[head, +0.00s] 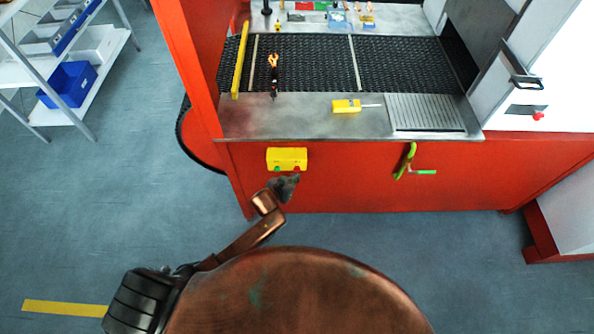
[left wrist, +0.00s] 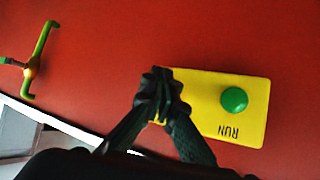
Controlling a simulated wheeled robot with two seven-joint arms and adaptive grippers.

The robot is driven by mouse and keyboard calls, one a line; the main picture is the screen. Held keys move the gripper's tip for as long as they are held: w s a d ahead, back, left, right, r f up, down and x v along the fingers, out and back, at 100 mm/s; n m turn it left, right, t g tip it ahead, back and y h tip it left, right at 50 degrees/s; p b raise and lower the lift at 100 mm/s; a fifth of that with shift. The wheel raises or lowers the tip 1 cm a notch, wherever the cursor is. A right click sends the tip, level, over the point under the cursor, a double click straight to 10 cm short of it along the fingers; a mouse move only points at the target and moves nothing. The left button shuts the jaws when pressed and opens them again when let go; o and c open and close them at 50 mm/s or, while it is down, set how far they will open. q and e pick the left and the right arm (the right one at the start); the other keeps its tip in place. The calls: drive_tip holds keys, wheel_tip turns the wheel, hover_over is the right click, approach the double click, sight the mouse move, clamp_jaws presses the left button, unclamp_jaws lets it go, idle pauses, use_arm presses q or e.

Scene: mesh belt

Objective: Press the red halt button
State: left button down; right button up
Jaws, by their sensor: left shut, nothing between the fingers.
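A yellow control box (head: 287,155) is mounted on the red front panel of the machine. A red button (head: 297,169) sits at its right and a green button (head: 277,169) at its left. In the left wrist view the yellow box (left wrist: 210,85) shows the green button (left wrist: 234,99) with the upside-down word RUN. My left gripper (head: 291,178) is shut and empty, its tips just in front of the red-button end. In the left wrist view its fingertips (left wrist: 158,84) cover that end, hiding the red button. I cannot tell whether they touch it. My right gripper is not in view.
A green handle (head: 405,160) is on the red panel (head: 345,180) to the right. A yellow block-shaped tool (head: 346,106) lies on the metal ledge below the mesh belt (head: 310,65). A shelf with a blue bin (head: 68,83) stands at the left.

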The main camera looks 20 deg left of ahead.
use_arm(q)
drive_tip(key=shift+w+a, duration=0.1)
drive_tip(key=shift+w, duration=0.25)
drive_tip(key=shift+w, duration=0.1)
idle(0.3)
drive_tip(key=shift+w+a, duration=0.15)
drive_tip(key=shift+w, duration=0.3)
idle(0.3)
drive_tip(key=shift+s, duration=0.2)
drive_tip(key=shift+s+d+p, duration=0.25)
drive_tip(key=shift+s+p, duration=0.4)
drive_tip(key=shift+s, duration=0.1)
